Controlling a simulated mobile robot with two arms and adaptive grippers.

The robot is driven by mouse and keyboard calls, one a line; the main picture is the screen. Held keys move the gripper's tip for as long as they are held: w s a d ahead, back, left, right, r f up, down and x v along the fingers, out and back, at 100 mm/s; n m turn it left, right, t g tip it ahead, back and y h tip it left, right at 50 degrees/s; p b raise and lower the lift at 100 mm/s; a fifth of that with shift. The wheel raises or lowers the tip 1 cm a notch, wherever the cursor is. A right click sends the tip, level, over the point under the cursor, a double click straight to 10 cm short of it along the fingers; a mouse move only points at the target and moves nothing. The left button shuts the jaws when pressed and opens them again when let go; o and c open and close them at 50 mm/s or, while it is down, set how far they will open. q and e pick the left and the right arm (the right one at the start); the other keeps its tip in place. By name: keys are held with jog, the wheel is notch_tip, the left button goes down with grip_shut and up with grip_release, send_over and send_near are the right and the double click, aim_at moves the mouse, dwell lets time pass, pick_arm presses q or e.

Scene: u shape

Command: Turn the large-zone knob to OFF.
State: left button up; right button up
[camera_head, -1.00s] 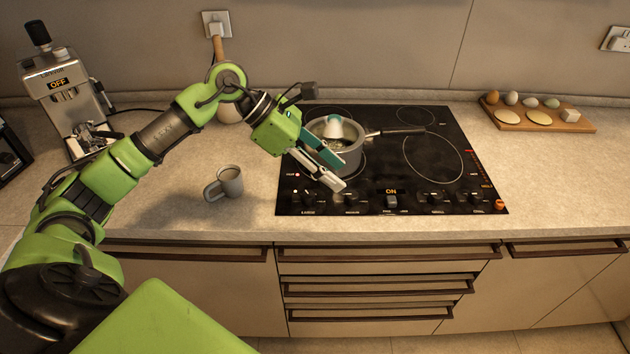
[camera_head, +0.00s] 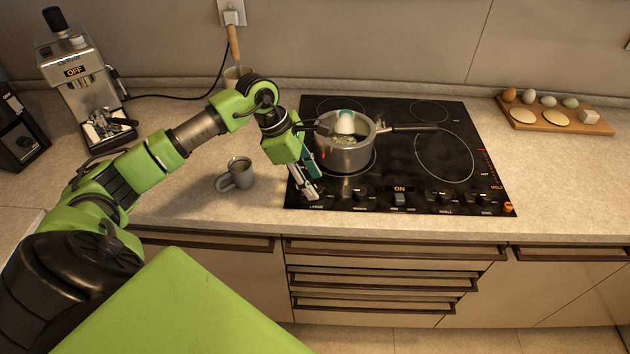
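The black cooktop (camera_head: 400,165) is set in the counter. Its front edge carries a row of dark knobs and a lit "ON" sign (camera_head: 400,189). The label at the front left seems to read "LARGE"; the large-zone knob above it is mostly hidden by my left gripper (camera_head: 313,191). That gripper points down at the front left corner of the cooktop, its fingers at the knob. I cannot tell whether they touch it or how far apart they are. My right gripper is not in view.
A steel pot (camera_head: 345,154) with a white and teal object in it stands close behind my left gripper. A grey mug (camera_head: 237,173) stands left of the cooktop. A coffee machine (camera_head: 82,85) is at the back left, and a board (camera_head: 550,121) with eggs at the back right.

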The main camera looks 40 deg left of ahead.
pick_arm(q)
jog(key=shift+x, duration=1.25)
jog(key=c, duration=1.1)
